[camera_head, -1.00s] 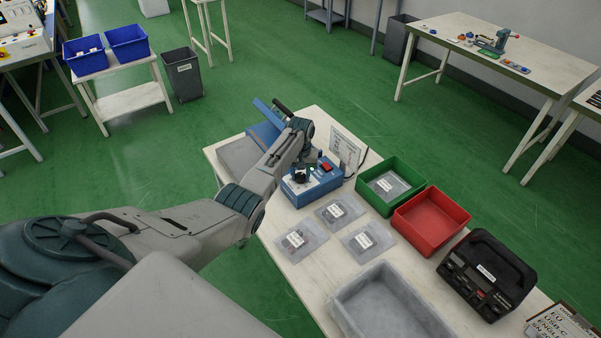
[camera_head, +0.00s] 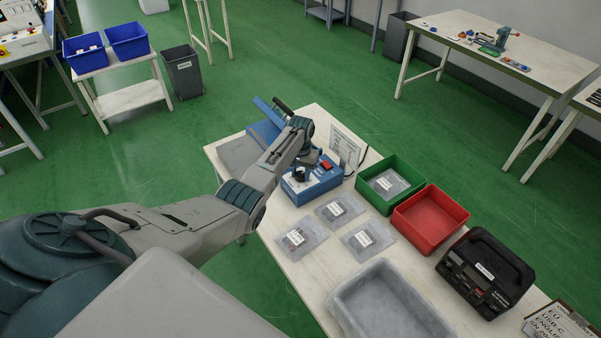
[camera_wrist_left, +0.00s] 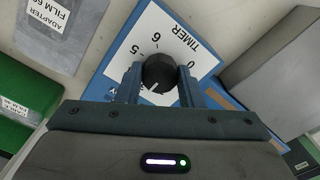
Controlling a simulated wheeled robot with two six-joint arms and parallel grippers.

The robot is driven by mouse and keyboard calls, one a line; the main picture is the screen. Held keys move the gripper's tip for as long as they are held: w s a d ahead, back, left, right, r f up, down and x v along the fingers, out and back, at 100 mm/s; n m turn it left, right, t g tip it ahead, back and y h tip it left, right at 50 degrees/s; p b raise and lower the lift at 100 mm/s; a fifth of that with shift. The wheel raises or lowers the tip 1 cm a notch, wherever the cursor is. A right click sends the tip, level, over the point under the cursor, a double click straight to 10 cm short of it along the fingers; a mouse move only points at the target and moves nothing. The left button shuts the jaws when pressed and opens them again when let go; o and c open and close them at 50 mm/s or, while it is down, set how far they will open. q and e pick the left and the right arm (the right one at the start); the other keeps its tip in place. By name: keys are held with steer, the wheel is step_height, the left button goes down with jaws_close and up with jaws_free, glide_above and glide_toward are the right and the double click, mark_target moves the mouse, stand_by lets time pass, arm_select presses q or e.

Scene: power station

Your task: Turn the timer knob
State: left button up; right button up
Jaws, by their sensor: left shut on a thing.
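The timer knob (camera_wrist_left: 159,72) is a round black dial with a white mark, on a white plate printed TIMER with numbers around it. It sits on top of a blue device (camera_head: 314,184) with a red button, on the white table. My left gripper (camera_wrist_left: 158,80) is shut on the knob, one finger on each side of it, in the left wrist view. The knob's white mark points toward the gripper body. In the head view the knob (camera_head: 300,173) shows below my left wrist, whose fingers are hard to make out. My right gripper is not in view.
Several labelled plastic bags (camera_head: 340,211) lie beside the device. A green bin (camera_head: 408,181), a red bin (camera_head: 464,213), a grey tray (camera_head: 343,309) and a black case (camera_head: 508,257) stand to the right. An upright printed sheet (camera_head: 345,146) stands behind the device.

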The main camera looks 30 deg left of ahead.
mark_target(301, 174)
arm_select(q)
steer(key=shift+r, duration=0.1)
steer(key=o, duration=1)
step_height(301, 174, up, 11)
steer(key=b, duration=0.2)
steer(key=shift+b, duration=0.3)
steer(key=shift+f, duration=0.2)
